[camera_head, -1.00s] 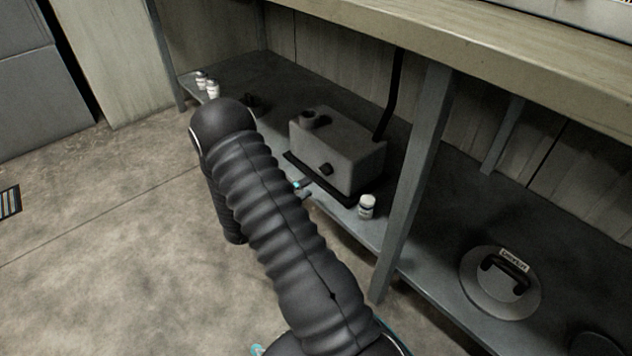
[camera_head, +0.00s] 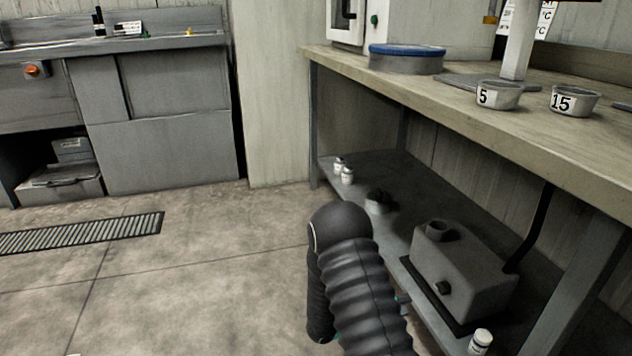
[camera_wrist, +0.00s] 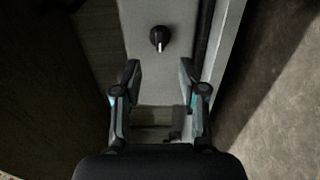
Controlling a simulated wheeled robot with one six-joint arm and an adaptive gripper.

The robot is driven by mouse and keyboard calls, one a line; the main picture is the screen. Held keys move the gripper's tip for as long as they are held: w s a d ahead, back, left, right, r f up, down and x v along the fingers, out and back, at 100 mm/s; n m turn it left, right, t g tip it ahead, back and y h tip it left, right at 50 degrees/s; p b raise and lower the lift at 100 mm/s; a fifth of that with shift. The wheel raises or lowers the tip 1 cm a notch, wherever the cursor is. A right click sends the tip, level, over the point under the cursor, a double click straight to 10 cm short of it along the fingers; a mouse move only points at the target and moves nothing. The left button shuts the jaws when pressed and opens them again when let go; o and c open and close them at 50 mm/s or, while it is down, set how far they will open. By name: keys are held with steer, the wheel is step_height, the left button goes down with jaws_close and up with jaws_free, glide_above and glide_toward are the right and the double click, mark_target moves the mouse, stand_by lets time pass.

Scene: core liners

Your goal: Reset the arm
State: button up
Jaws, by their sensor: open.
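My gripper (camera_wrist: 160,85) shows in the wrist view with its two fingers apart and nothing between them. It faces the grey box-shaped device (camera_wrist: 170,65), which has a black knob (camera_wrist: 158,37). In the head view my black ribbed arm stands in front of the lower shelf, and my gripper is mostly hidden behind it. The same grey device (camera_head: 465,270) sits on that shelf just right of my arm. Whether the fingers touch the device cannot be told.
The lower shelf (camera_head: 375,165) also holds small white bottles (camera_head: 347,175) at its far end and one bottle (camera_head: 480,341) near the device. The bench top (camera_head: 430,98) overhangs it, with cups (camera_head: 498,95) on top. A shelf post (camera_head: 575,290) stands at right. Floor at left is clear.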

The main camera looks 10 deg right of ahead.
steer(key=s+f+n+g+y, duration=0.2)
steer(key=s+f+n+g, duration=0.15)
steer(key=s, duration=0.35)
steer(key=s+a+r+m+g+y+p, duration=0.2)
steer(key=s+a+r+g+y, duration=0.35)
steer(key=s+r, duration=0.2)
steer(key=s+a+r+m+t+y+p, duration=0.1)
steer(key=s+a+r+t+y+p, duration=0.2)
steer(key=r, duration=0.8)
steer(key=s+a+r+m+t+y+p, duration=0.1)
steer(key=s+a+r+t+y+p, duration=0.1)
steer(key=r, duration=1)
steer(key=s+a+r+m+t+y+p, duration=0.1)
steer(key=s+a+r+t+y+p, duration=0.2)
steer(key=r, duration=0.9)
steer(key=s+a+t+y, duration=0.2)
steer(key=s+t, duration=0.1)
steer(key=t, duration=0.1)
steer(key=shift+p, duration=0.35)
steer(key=shift+a, duration=0.1)
